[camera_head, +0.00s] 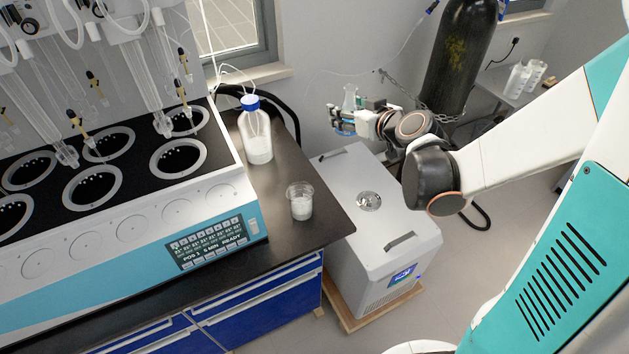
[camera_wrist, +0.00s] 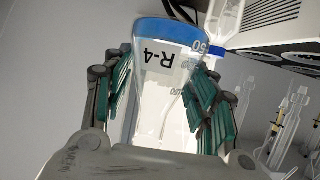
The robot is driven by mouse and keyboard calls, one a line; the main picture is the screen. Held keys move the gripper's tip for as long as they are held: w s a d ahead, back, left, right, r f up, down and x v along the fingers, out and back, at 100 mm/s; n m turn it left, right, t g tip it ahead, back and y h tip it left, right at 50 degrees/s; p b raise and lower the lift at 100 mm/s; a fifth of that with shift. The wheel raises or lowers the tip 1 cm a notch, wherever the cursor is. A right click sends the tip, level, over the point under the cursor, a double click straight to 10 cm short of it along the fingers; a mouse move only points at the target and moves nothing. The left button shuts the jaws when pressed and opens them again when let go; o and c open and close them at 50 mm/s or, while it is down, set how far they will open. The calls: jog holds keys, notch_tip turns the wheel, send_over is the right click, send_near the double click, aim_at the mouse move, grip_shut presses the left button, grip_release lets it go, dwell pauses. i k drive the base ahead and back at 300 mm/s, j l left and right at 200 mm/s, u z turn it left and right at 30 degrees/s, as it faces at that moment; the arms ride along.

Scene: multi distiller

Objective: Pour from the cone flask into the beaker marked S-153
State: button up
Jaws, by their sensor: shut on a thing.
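The cone flask (camera_head: 349,100) is clear, with blue liquid at its wide base. In the wrist view the flask (camera_wrist: 155,85) appears upside down and carries the mark R-4. My gripper (camera_head: 350,119) is shut around the flask and holds it in the air beyond the counter's right side; its fingers (camera_wrist: 165,100) lie on both sides of the glass. A small clear beaker (camera_head: 301,203) with whitish contents stands on the dark counter, left of and nearer than the gripper. Its marking is not readable.
A blue-capped bottle (camera_head: 257,135) stands on the dark counter (camera_head: 272,232) behind the beaker. The distiller (camera_head: 130,215) with glass tubes fills the left. A white box unit (camera_head: 375,225) stands on the floor right of the counter. A dark gas cylinder (camera_head: 462,55) stands behind my arm.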

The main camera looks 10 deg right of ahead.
aim_at(300, 194)
jog(key=j+z, duration=0.2)
jog(key=z, duration=0.2)
jog(key=j+z, duration=0.15)
jog(key=z, duration=0.25)
jog(key=k+j+z, duration=0.1)
jog(key=z, duration=0.25)
jog(key=k+j+z, duration=0.3)
jog(key=j, duration=0.35)
jog(key=k+j+z, duration=0.35)
jog(key=k+j, duration=0.45)
jog(key=j, duration=0.1)
